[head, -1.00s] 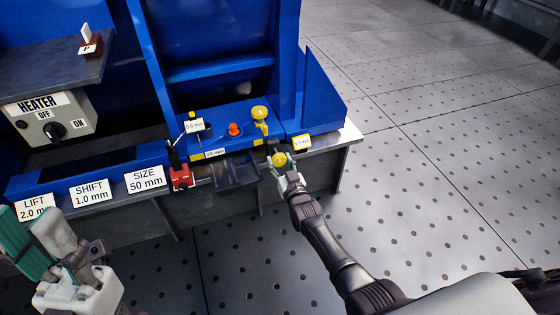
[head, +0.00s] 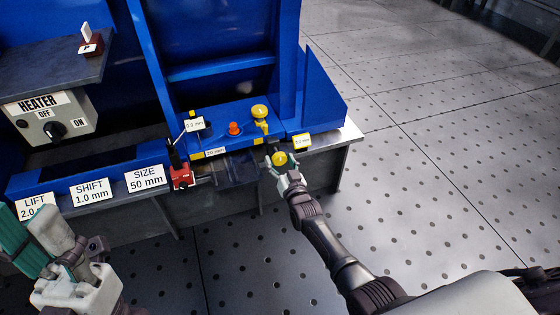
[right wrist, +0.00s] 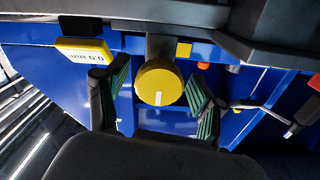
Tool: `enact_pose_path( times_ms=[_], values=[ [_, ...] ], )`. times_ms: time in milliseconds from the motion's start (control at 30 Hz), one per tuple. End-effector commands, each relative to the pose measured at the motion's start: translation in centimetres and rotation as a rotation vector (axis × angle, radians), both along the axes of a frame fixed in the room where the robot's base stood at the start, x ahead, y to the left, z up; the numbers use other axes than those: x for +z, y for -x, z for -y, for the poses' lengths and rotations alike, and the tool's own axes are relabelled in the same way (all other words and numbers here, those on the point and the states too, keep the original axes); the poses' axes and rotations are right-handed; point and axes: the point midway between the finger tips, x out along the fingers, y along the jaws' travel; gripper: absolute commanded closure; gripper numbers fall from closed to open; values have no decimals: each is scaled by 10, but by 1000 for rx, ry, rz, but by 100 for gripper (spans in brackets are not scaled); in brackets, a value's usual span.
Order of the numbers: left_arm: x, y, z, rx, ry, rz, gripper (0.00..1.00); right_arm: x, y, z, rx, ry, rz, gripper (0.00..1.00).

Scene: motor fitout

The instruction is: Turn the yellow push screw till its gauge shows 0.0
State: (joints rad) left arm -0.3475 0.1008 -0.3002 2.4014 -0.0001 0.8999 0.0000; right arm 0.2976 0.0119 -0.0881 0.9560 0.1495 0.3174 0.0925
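The yellow push screw (head: 280,159) is a round knob at the front right of the blue machine. It also shows in the right wrist view (right wrist: 158,84), with a white mark pointing down in that picture. Its yellow-framed gauge (head: 302,141) is blurred in the head view. In the right wrist view the gauge (right wrist: 82,51) is upside down and seems to read 0.0 mm. My right gripper (right wrist: 158,94) is open, its green pads on either side of the knob with gaps visible. My left gripper (head: 45,240) is at the lower left, away from the machine; its finger gap is unclear.
Another yellow knob (head: 260,112), an orange button (head: 235,128) and a red-based lever (head: 181,176) are on or beside the machine. A heater box (head: 50,122) and LIFT, SHIFT and SIZE (head: 146,179) signs are to the left. The floor (head: 440,180) at right is clear.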

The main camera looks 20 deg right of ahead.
Motion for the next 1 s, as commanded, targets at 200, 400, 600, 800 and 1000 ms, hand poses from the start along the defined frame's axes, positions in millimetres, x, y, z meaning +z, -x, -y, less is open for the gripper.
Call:
enact_pose_path(
  times_ms=[200, 400, 600, 800, 1000],
  values=[
    [0, 0, 0, 0, 1, 0, 59, 1, -1, 0, -1, 1, 3, 26],
    [-1, -1, 0, 2, 3, -4, 59, 0, 7, 0, 0, 0, 2, 26],
    [-1, -1, 0, 2, 2, -4, 59, -1, 42, 2, 0, 0, 0, 26],
    [-1, -1, 0, 0, 1, -4, 59, 0, 85, 3, -1, 0, 0, 26],
    [-1, -1, 0, 0, 1, -4, 59, 0, 112, 4, 0, 1, 1, 26]
  ],
)
